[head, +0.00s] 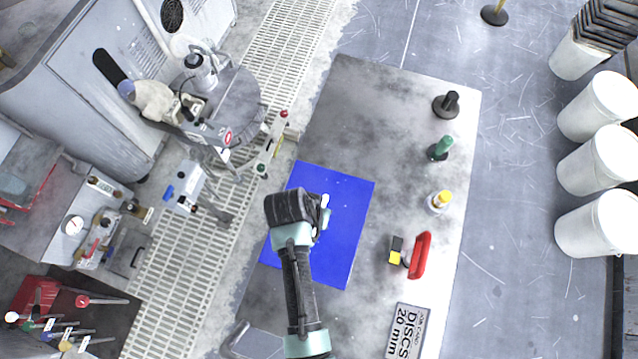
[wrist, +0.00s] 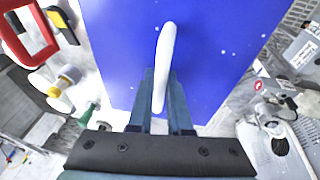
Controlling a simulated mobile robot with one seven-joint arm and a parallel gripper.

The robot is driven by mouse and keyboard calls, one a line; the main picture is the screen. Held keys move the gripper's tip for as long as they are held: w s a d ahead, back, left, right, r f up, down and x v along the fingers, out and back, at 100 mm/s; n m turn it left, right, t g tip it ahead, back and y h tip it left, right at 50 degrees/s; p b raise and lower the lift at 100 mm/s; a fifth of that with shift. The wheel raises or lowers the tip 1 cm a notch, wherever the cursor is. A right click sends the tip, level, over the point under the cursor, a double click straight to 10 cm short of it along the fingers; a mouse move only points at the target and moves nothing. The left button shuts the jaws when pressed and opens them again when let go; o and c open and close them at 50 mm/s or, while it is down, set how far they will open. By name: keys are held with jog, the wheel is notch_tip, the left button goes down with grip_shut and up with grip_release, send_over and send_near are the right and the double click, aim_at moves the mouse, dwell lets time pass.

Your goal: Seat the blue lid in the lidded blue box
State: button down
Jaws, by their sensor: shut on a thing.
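The blue lid (head: 345,235) is a flat blue square panel with a white bar handle (head: 325,201), over the left middle of the grey table. My gripper (head: 322,212) reaches over it from the front and covers part of it. In the wrist view, the blue lid (wrist: 225,45) fills the upper middle, and the white handle (wrist: 164,60) stands between the fingers of my gripper (wrist: 158,85), which is shut on it. No box walls show; whatever lies under the lid is hidden, and I cannot tell how high the lid is above the table.
Along the grey table's (head: 350,110) right side stand a black knob (head: 447,104), a green-topped piece (head: 440,147), a yellow-capped piece (head: 439,201), a red handle (head: 420,255) and a yellow-black block (head: 396,250). A discs label (head: 408,330) lies in front. The table's far part is clear.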

jog(key=shift+f+b, duration=0.75)
jog(key=shift+f, duration=0.2)
jog(key=c, duration=0.8)
grip_release()
jog(key=shift+o, duration=0.2)
jog(key=shift+r, duration=0.15)
jog(key=b+v, duration=0.1)
jog(key=v, duration=1.1)
jog(key=shift+r, duration=0.35)
jog(key=shift+a, duration=0.1)
